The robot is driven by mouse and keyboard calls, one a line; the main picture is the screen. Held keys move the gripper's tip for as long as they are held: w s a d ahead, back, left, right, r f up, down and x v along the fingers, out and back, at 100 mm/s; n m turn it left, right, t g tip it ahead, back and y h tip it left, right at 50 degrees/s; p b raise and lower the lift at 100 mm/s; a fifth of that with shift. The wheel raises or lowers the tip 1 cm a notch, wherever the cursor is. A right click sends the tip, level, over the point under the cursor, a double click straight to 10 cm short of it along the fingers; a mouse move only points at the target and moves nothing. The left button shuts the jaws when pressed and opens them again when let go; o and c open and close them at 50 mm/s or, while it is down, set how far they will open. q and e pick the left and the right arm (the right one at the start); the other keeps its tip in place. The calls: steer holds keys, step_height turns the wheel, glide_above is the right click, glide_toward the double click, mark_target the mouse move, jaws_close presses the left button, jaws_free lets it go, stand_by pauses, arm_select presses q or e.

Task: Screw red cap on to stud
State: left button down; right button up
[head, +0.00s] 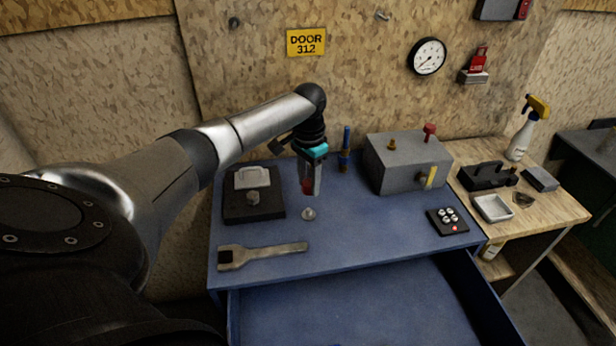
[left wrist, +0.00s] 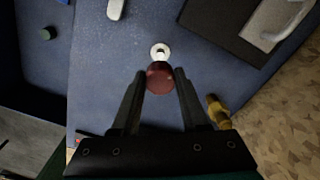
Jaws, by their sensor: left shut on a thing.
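My left gripper (head: 312,188) is shut on the red cap (head: 307,187) and points down over the blue bench. The cap sits between the fingertips in the left wrist view (left wrist: 160,77). The stud (head: 308,214), a small pale metal piece with a round base, stands on the bench just below the cap. A gap shows between cap and stud in the head view. In the left wrist view the stud (left wrist: 160,51) shows just beyond the cap, which may hide part of it. My right gripper is not in view.
A wrench (head: 262,255) lies at the bench's front left, and a black plate with a grey handle (head: 254,205) behind it. A grey box (head: 408,163) and a blue-and-brass tool (head: 345,152) stand at the back. A black button pad (head: 447,221) lies right. The drawer (head: 350,310) is open.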

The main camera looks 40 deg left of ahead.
arm_select(q)
steer(key=shift+r+p, duration=0.1)
steer(key=shift+p, duration=0.4)
steer(key=b, duration=0.2)
glide_above(308, 210)
step_height(308, 210, down, 4)
steer(key=shift+f, duration=0.25)
steer(key=shift+f+b, duration=0.6)
steer(key=shift+f, duration=0.15)
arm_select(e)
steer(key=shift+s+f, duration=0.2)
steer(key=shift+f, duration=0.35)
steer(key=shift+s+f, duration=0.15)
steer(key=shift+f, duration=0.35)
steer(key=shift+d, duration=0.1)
arm_select(q)
steer(key=shift+f, duration=0.4)
steer(key=shift+p, duration=0.35)
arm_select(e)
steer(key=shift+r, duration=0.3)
